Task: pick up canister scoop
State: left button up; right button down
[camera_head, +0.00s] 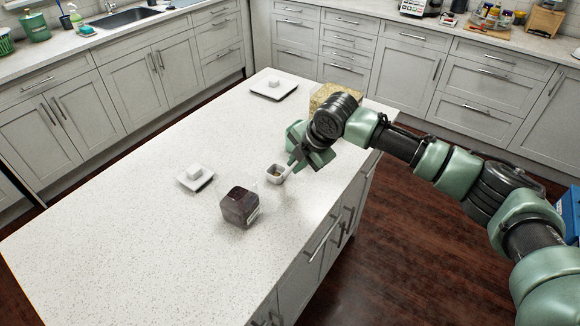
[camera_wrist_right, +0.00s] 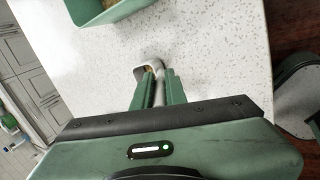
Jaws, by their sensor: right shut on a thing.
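The small white scoop (camera_head: 276,174) is over the island near its right side, with something brownish in its bowl. My right gripper (camera_head: 294,163) is shut on its handle. In the right wrist view, the scoop's handle (camera_wrist_right: 158,92) lies between my two green fingers (camera_wrist_right: 159,88), with the bowl just beyond the tips. I cannot tell whether the bowl touches the counter. A green canister (camera_head: 294,133) stands behind my gripper, partly hidden; a green open container (camera_wrist_right: 98,12) shows at the top of the wrist view. My left gripper is not in view.
A dark canister (camera_head: 240,208) stands in front of the scoop, and a yellowish canister (camera_head: 322,95) is behind my wrist. White lids lie at left (camera_head: 196,178) and at the far end (camera_head: 274,88). The island's front left (camera_head: 110,240) is clear.

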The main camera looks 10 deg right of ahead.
notch_tip(320, 180, up, 20)
jog(key=b, duration=0.3)
jog(key=shift+f, duration=0.1)
dwell(0.6)
